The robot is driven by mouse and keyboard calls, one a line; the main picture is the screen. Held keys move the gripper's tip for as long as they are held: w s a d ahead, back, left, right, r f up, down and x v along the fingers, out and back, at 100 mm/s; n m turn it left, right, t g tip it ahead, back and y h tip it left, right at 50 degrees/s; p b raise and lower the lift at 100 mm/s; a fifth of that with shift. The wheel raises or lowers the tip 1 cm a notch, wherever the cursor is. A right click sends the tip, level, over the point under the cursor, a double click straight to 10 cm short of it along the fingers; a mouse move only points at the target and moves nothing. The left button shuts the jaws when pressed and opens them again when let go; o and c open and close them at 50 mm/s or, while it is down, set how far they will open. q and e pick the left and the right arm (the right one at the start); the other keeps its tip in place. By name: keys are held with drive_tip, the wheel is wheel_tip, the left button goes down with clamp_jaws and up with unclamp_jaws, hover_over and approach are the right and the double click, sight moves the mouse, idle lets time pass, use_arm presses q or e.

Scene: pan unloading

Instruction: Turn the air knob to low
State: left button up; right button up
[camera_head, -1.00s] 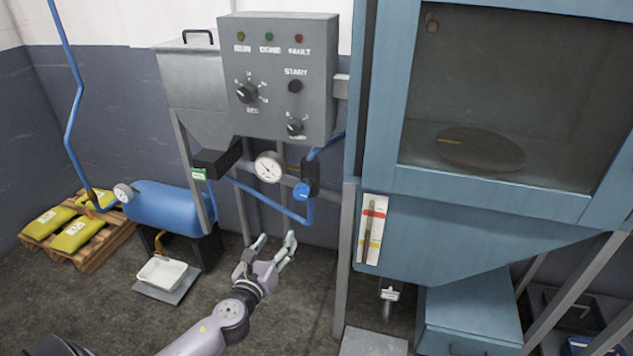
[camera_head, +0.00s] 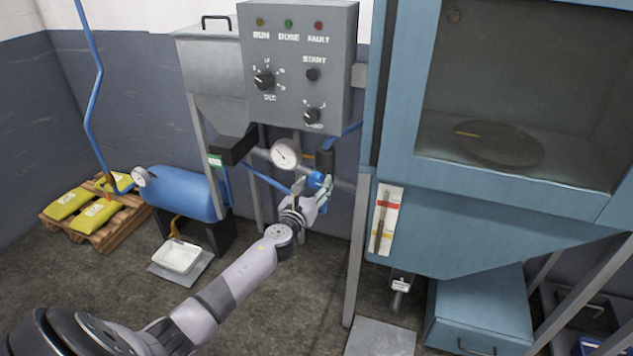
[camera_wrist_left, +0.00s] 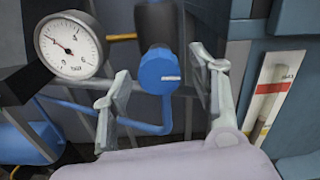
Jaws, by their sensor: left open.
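The blue air knob (camera_head: 316,180) sits on the lower end of a dark cylinder (camera_head: 325,160) in the pipework below the grey control panel. In the left wrist view the knob (camera_wrist_left: 160,72) faces me, with a short white mark on its front. My left gripper (camera_head: 313,189) is open at the knob and partly hides it in the head view. In the left wrist view its two fingers (camera_wrist_left: 158,85) stand apart, one on each side of the knob, with visible gaps. A round pressure gauge (camera_wrist_left: 70,45) is left of the knob. My right gripper is not in view.
The grey control panel (camera_head: 335,60) with knobs and lamps is above. A blue cabinet (camera_head: 480,200) with a window stands close on the right. A pipe and blue hose run around the knob.

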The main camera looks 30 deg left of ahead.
use_arm(q)
drive_tip(key=shift+x, duration=1.2)
drive_tip(key=shift+c, duration=0.3)
drive_tip(key=c, duration=1.1)
